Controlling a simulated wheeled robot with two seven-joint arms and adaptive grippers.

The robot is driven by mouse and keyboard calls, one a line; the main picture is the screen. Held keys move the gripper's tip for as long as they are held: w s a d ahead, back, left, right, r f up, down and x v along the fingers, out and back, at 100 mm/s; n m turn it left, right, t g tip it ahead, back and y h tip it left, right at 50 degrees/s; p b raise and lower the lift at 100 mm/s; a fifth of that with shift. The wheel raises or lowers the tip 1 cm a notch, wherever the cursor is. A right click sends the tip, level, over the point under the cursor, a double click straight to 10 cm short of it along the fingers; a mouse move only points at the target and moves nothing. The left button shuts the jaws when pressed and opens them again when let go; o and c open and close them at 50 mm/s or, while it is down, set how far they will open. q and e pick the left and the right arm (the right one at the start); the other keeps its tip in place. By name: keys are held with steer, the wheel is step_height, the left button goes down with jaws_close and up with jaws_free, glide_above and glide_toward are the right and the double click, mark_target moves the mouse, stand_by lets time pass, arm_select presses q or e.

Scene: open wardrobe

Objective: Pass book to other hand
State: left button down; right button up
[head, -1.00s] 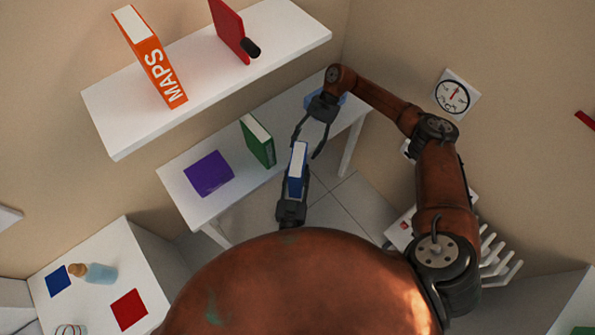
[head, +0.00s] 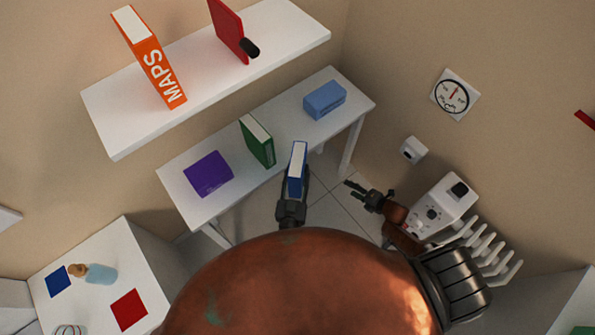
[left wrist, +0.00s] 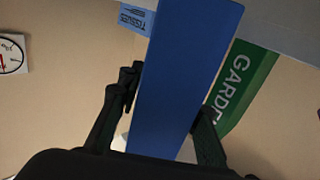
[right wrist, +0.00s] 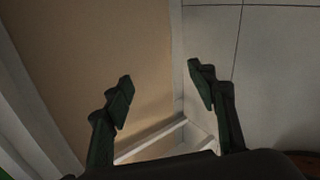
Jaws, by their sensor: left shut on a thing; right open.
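A blue book (head: 297,168) with white pages stands upright in my left gripper (head: 292,192) in the head view, in front of the white table. In the left wrist view the blue book (left wrist: 187,75) rises between the fingers of my left gripper (left wrist: 155,125), which is shut on it. My right gripper (head: 362,191) is open and empty in the head view, to the right of the book and apart from it.
The white table (head: 225,200) bears a purple item (head: 208,174), a green book (head: 257,141) and a blue box (head: 324,99). A shelf (head: 120,135) above holds an orange MAPS book (head: 150,60) and a red item (head: 229,28). A white device (head: 440,205) and rack stand right of my right gripper.

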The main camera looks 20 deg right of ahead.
steer(key=s+f+m+g+h, duration=0.2)
steer(key=s+f+m, duration=0.5)
steer(key=s, duration=0.4)
steer(key=s+f+m+g+h, duration=0.2)
steer(key=s+f+m, duration=0.5)
steer(key=s, duration=0.4)
steer(key=s+a+f+m+g, duration=0.2)
steer(key=s+m, duration=0.1)
steer(key=s, duration=0.5)
steer(key=s+a+f+m+g, duration=0.2)
steer(key=s+f+m, duration=0.1)
steer(key=s, duration=0.5)
steer(key=s+a+f+m+g, duration=0.1)
steer(key=s+a+f+m, duration=0.1)
steer(key=s, duration=0.7)
steer(key=shift+a+f+m+g, duration=0.15)
steer(key=shift+a+m+g, duration=0.25)
steer(key=shift+a+m, duration=0.15)
